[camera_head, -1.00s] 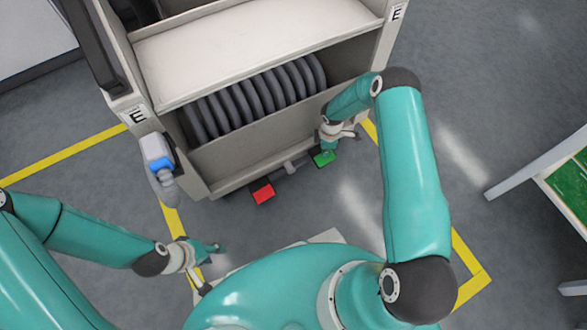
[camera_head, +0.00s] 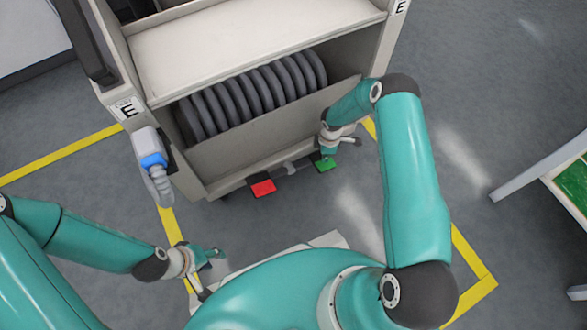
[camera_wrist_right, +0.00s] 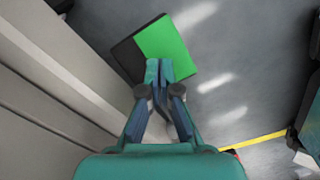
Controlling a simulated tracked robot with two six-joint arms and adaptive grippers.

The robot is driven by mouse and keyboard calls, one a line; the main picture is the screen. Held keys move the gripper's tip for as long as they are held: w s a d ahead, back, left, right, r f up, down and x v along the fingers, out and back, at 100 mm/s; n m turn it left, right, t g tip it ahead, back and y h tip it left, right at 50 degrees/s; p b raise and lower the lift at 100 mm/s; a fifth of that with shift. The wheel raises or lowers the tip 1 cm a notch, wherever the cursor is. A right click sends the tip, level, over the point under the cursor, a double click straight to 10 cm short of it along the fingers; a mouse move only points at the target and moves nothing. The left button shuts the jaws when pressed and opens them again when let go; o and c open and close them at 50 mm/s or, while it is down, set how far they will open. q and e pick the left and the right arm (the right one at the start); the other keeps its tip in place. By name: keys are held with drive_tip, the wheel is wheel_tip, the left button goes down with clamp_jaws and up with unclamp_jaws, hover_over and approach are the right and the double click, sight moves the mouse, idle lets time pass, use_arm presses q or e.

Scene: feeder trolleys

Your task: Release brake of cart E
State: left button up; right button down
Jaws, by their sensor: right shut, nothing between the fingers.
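Cart E (camera_head: 240,157) stands in front of me. At its foot are a red pedal (camera_head: 263,188) and a green pedal (camera_head: 326,165), joined by a grey bar. My right gripper (camera_head: 328,153) is shut and empty, pointing down at the green pedal. In the right wrist view its tips (camera_wrist_right: 158,70) overlap the near edge of the green pedal (camera_wrist_right: 170,45); they look to be on it, but contact is hard to judge. My left gripper (camera_head: 212,270) hangs low at the left, its fingers apart, away from the cart and pedals.
A blue-and-white device with a grey grip (camera_head: 153,162) is at the cart's left front post. Dark reels (camera_head: 255,90) fill the cart's lower shelf. Yellow floor lines (camera_head: 65,155) run around the cart. A white-framed table (camera_head: 545,165) stands at the right. The floor between is clear.

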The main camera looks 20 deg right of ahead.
drive_tip(key=shift+r, duration=0.1)
wheel_tip(320, 180, up, 10)
drive_tip(key=p, duration=0.6)
idle(0.5)
drive_tip(key=shift+w, duration=0.1)
